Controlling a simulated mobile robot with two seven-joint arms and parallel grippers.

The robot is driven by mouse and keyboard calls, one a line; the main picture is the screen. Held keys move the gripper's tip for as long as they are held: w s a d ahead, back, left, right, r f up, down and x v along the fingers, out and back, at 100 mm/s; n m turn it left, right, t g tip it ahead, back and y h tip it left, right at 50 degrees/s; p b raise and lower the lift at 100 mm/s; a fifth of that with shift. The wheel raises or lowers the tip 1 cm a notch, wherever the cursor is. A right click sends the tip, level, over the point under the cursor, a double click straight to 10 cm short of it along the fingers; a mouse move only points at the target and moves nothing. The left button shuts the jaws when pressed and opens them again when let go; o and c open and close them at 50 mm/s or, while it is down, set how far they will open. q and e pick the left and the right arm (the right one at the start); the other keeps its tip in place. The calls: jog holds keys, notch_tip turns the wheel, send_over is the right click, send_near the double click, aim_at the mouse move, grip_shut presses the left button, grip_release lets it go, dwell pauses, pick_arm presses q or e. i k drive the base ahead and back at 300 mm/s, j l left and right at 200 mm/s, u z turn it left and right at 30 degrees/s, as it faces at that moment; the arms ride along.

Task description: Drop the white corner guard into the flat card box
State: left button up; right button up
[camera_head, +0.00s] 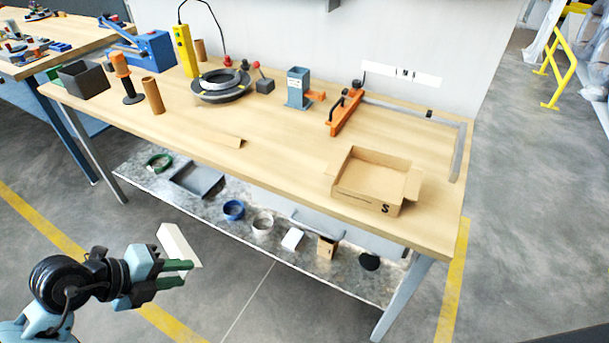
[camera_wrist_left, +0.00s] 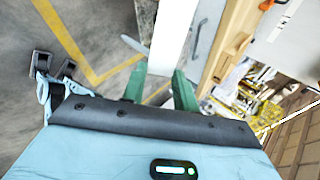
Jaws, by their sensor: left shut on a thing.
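The white corner guard (camera_head: 176,244) is held in my left gripper (camera_head: 188,273), which is out over the floor in front of the bench. In the left wrist view the guard (camera_wrist_left: 173,38) stands out between the green fingers of the left gripper (camera_wrist_left: 160,88), which are shut on it. The flat card box (camera_head: 375,178) sits open on the right part of the bench top, with flaps folded out and an S on its front. It looks empty. The gripper is well to the left of the box and apart from it. My right gripper does not show in the head view.
The bench (camera_head: 285,150) has a lower shelf (camera_head: 215,215) with tubs and small boxes. An orange-based tool (camera_head: 345,113) with a long metal arm stands behind the card box. Free bench top lies left of the box.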

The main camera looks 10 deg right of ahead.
aim_at(368, 181)
jog(key=l+u, duration=0.55)
jog(key=l, duration=0.7)
jog(key=k+l+u, duration=0.15)
jog(key=l, duration=0.9)
jog(key=k+u, duration=0.05)
